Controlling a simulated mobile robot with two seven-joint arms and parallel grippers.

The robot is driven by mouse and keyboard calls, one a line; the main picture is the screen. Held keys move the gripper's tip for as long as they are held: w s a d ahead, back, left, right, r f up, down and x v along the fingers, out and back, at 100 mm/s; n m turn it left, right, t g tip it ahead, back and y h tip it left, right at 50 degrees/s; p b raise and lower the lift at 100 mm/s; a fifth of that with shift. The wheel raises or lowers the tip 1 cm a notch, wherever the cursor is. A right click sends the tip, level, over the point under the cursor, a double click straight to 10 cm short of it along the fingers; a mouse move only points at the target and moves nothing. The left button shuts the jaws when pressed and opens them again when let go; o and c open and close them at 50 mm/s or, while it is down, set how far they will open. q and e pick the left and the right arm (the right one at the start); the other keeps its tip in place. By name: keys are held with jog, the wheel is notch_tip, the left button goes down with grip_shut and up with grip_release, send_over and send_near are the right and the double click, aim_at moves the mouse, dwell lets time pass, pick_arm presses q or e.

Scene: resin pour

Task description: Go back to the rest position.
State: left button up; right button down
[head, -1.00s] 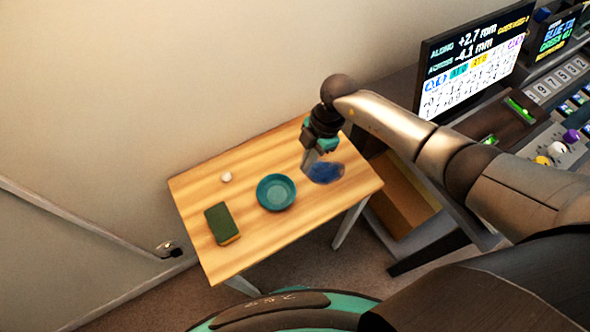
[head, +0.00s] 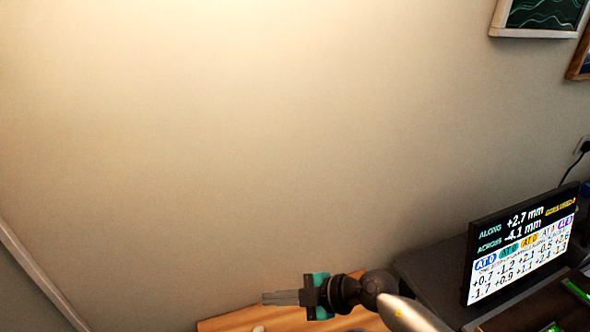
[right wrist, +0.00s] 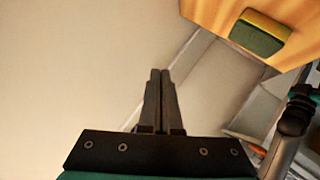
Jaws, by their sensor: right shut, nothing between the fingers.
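My right gripper (head: 268,298) is in the lower middle of the head view, its fingers pointing left above the wooden table. In the right wrist view its two fingers (right wrist: 160,75) lie together with nothing between them. My left gripper is in neither current view.
A monitor (head: 522,243) stands at right.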

jog(key=w+d+r+m+t+h, duration=0.1)
jog(key=w+d+r+m+t, duration=0.1)
jog(key=r+m+t, duration=0.4)
jog(key=w+d+r+m+t, duration=0.2)
jog(key=w+r+m+t, duration=0.15)
jog(key=r+t, duration=0.4)
jog(key=s+d+f+m+h, duration=0.1)
jog(key=d+m+h, duration=0.7)
jog(key=d+h, duration=0.15)
jog(key=s+d+f+m+g+h, duration=0.3)
jog(key=s+d+f+m+g, duration=0.15)
jog(key=s+d+f, duration=0.25)
jog(key=s+f+n+g+y, duration=0.1)
jog(key=s+f+g, duration=0.3)
jog(key=s, duration=0.5)
jog(key=s+f+g+y, duration=0.15)
jog(key=s+g, duration=0.35)
jog(key=s, duration=0.5)
notch_tip(320, 180, down, 28)
jog(key=g+b, duration=0.1)
jog(key=b, duration=0.5)
jog(key=s+d+f+b, duration=0.1)
jog(key=s+f+b, duration=0.2)
jog(key=s+f, duration=0.5)
jog(key=s+d+f+g+b, duration=0.1)
jog(key=s+f+b, duration=0.2)
jog(key=s+f, duration=0.5)
notch_tip(320, 180, down, 5)
jog(key=shift+s+n+h, duration=0.3)
jog(key=shift+n+h, duration=0.1)
